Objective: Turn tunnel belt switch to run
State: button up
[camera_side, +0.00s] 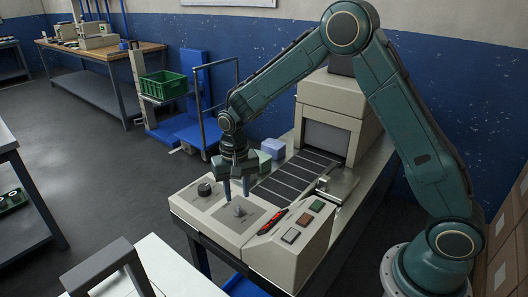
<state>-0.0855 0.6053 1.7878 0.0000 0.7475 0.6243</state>
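The beige control panel (190,208) at the front of the wrapper carries a grey switch knob (239,210) on a darker square plate and a round black knob (204,189) to its left. I cannot read any labels, so which one is the tunnel belt switch is not clear. My gripper (237,191) points down over the panel, with its two bluish fingers apart and nothing seen between them. The fingertips are just above and behind the grey knob in the picture. Whether they touch the plate or the knob is hard to tell.
Behind are the dark slatted belt (290,178), a bluish block (273,148) and the tunnel housing (328,105). A white table (170,270) with a grey frame is at front left.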

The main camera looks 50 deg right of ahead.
aim_at(238, 207)
notch_tip(238, 207, up, 9)
jog(key=shift+r, duration=0.2)
jog(key=shift+s+r, duration=0.1)
dwell(0.5)
jog(key=s+d+r+n+t, duration=0.3)
jog(key=s+r, duration=0.8)
jog(key=s, duration=0.2)
jog(key=s+d+n+t, duration=0.1)
jog(key=s+n+t, duration=0.1)
jog(key=s, duration=1.3)
jog(key=shift+s+r+n+t, duration=0.15)
jog(key=shift+s+n+t, duration=0.15)
jog(key=shift+n, duration=0.3)
jog(key=shift+o, duration=0.3)
